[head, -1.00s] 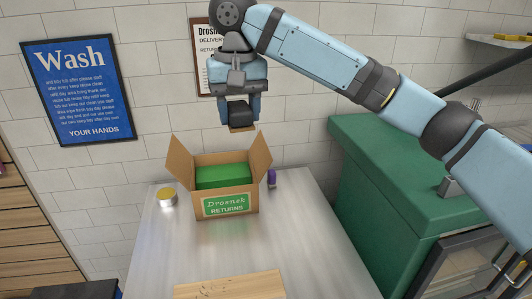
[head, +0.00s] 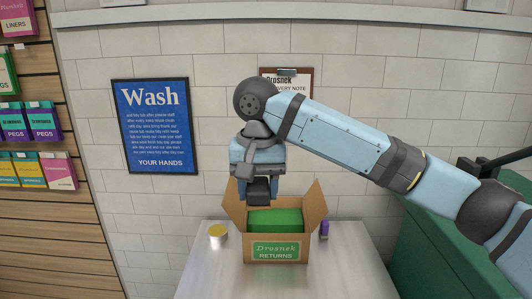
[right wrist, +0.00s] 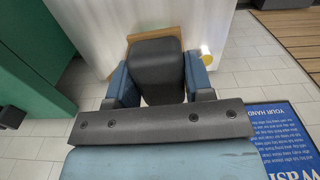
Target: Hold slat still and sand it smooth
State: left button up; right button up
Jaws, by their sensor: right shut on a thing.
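My right gripper (head: 259,190) is shut on a dark grey block (right wrist: 158,68), which looks like the sanding block. In the head view it hangs in front of the wall and overlaps the back of the cardboard box. In the right wrist view the block sits between the two blue fingers (right wrist: 155,85) and hides much of what lies beyond. A tan edge (right wrist: 153,34) shows past the block; I cannot tell whether it is the slat or the box. The slat is not in the head view now. My left gripper is not in view.
The open cardboard box (head: 252,250) with green contents (head: 276,220) stands on the metal table (head: 205,285). A yellow-lidded jar (head: 218,232) is left of it, a purple item (head: 324,229) right. A green counter (head: 430,245) stands at the right.

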jog(key=shift+m, duration=0.4)
jog(key=s+f, duration=0.2)
jog(key=f, duration=0.6)
jog(key=s+f, duration=0.3)
jog(key=f, duration=0.6)
jog(key=s+f, duration=0.3)
jog(key=f, duration=0.6)
jog(key=shift+s+a, duration=0.15)
jog(key=shift+a, duration=0.2)
jog(key=shift+f, duration=2.1)
